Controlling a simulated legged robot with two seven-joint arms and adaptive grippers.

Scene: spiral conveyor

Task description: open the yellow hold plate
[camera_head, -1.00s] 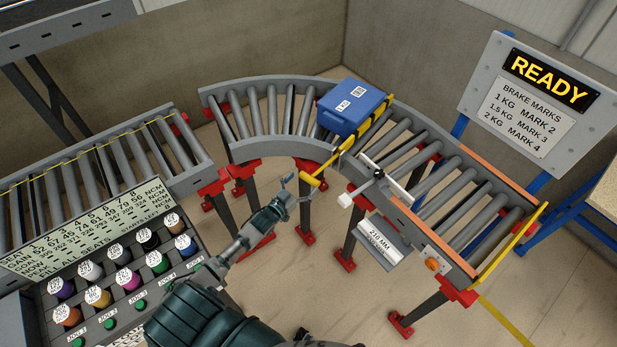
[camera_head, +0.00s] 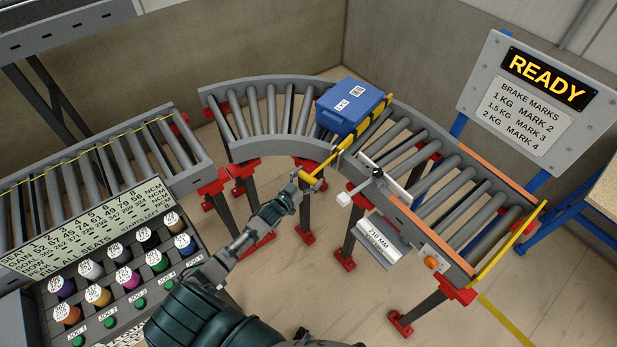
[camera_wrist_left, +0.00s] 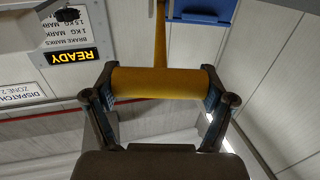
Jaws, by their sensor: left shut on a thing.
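The yellow hold plate (camera_head: 376,119) stands across the conveyor rollers, with black stripes on it. A yellow arm runs from it down over the near rail to a yellow handle (camera_head: 310,180). My left gripper (camera_head: 308,181) is shut on that handle. In the left wrist view the handle (camera_wrist_left: 156,83) lies crosswise between the two fingers. A blue box (camera_head: 351,107) with white labels sits on the rollers just behind the plate, touching or very close to it. My right gripper is not in view.
A white brake lever with a black knob (camera_head: 376,172) stands on the near rail right of the handle. A control panel with colored knobs (camera_head: 118,270) is at lower left. A READY sign (camera_head: 545,78) stands at right. The rollers beyond the plate (camera_head: 450,170) are empty.

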